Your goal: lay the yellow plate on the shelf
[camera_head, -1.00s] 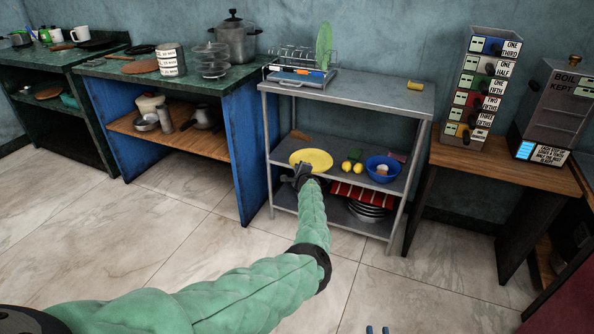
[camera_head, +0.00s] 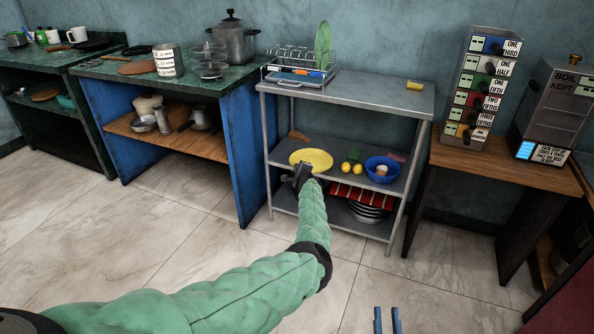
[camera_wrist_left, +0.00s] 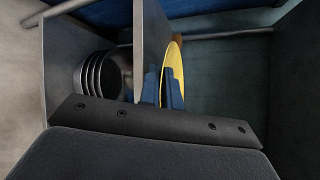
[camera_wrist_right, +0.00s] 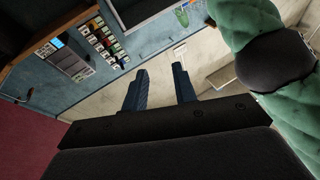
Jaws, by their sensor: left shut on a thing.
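The yellow plate (camera_head: 311,159) is at the left part of the grey metal rack's middle shelf (camera_head: 280,156), inside its front edge. My left gripper (camera_head: 303,172) is shut on the plate's near rim. In the left wrist view the plate (camera_wrist_left: 174,70) stands edge-on between the blue fingers (camera_wrist_left: 161,88), close alongside the shelf board (camera_wrist_left: 152,40). I cannot tell whether it touches the shelf. My right gripper (camera_head: 387,320) is low at the bottom of the head view, away from the rack. Its fingers (camera_wrist_right: 160,88) are apart with nothing between them.
To the right of the plate are two lemons (camera_head: 352,169), a green item (camera_head: 354,155) and a blue bowl (camera_head: 382,170). A dish rack (camera_head: 298,70) stands on the top shelf. Pans (camera_head: 368,210) lie on the bottom shelf. A blue cabinet side (camera_head: 240,150) is close on the left.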

